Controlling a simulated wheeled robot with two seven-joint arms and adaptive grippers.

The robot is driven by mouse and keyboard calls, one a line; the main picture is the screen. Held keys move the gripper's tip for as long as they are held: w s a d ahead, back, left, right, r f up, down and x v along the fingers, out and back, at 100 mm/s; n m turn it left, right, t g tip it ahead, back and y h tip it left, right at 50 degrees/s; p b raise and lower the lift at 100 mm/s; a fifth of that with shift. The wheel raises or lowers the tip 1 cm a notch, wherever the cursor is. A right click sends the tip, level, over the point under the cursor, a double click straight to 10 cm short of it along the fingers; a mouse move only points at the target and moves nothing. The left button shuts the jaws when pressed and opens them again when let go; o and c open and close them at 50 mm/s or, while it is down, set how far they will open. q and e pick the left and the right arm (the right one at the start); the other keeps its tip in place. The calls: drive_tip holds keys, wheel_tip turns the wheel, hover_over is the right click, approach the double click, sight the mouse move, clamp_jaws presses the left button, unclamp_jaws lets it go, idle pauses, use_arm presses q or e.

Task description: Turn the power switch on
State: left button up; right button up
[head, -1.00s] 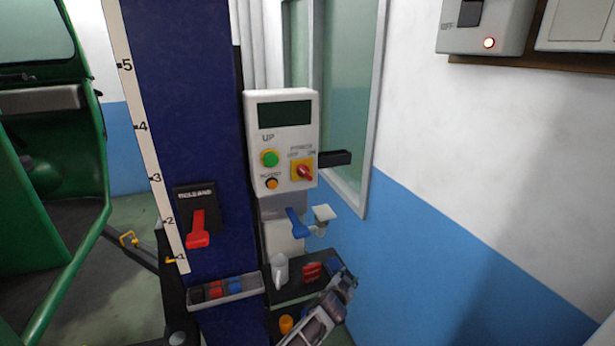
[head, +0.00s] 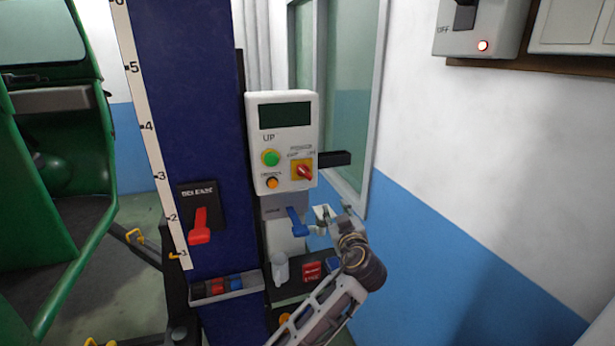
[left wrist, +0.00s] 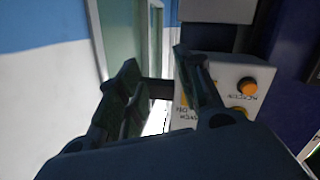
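The power switch (head: 304,172) is a red rotary knob on a yellow plate, at the lower right of the white control box (head: 260,158). Lettering stands above it; I cannot clearly tell which mark the knob points to. My left gripper (head: 336,222) is below and to the right of the switch, apart from it in the head view. In the left wrist view my left gripper (left wrist: 160,75) is open, with its fingers spread and nothing between them. The control box (left wrist: 225,105) shows upside down there, and the near finger hides the switch. My right gripper is not in view.
A blue lever (head: 297,222) hangs under the box, close to my gripper. A black bar (head: 336,159) juts out right of the switch. A blue column (head: 185,110) with a red release lever (head: 199,228) stands left. A wall switch box (head: 480,35) is upper right.

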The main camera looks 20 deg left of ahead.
sight(306, 174)
use_arm(q)
drive_tip(key=s+a+r+n+y, duration=0.2)
drive_tip(key=s+r+n+y, duration=0.1)
drive_tip(key=s+r+n, duration=0.3)
wheel_tip(306, 174, up, 2)
drive_tip(key=shift+s+a+r+n, duration=0.2)
drive_tip(key=shift+a+n, duration=0.1)
drive_tip(key=shift+a, duration=0.1)
drive_tip(key=shift+w, duration=0.1)
drive_tip(key=p+x, duration=0.4)
drive_tip(key=x, duration=0.8)
drive_tip(key=shift+a+p, duration=0.3)
drive_tip(key=shift+w+a+f, duration=0.1)
drive_tip(key=shift+w+a, duration=0.3)
drive_tip(key=shift+w, duration=0.15)
drive_tip(key=shift+c, duration=0.2)
clamp_jaws()
